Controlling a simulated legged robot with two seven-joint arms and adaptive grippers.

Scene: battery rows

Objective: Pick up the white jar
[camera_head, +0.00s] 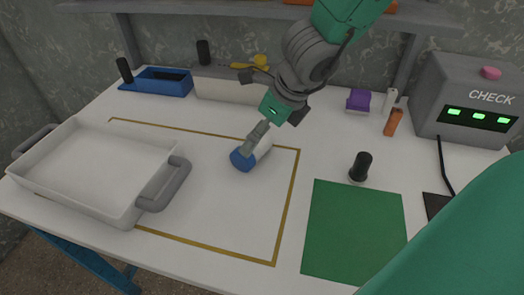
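The white jar (264,147) has a blue end (242,159), probably its lid. It appears to lie on its side on the white table, inside the yellow outline, with the blue end toward the lower left. My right gripper (258,136) reaches down to it from the upper right, with a grey finger over the jar. It overlaps the jar in this view, and I cannot tell whether it touches or grips it. The other finger is not clearly visible. My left gripper is not in view.
A white tray (72,200) with grey handles stands at the left. A green mat (355,232) and a black-topped cylinder (361,167) are at the right. A CHECK box (468,100), blue holder (157,82) and purple item (358,99) are at the back.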

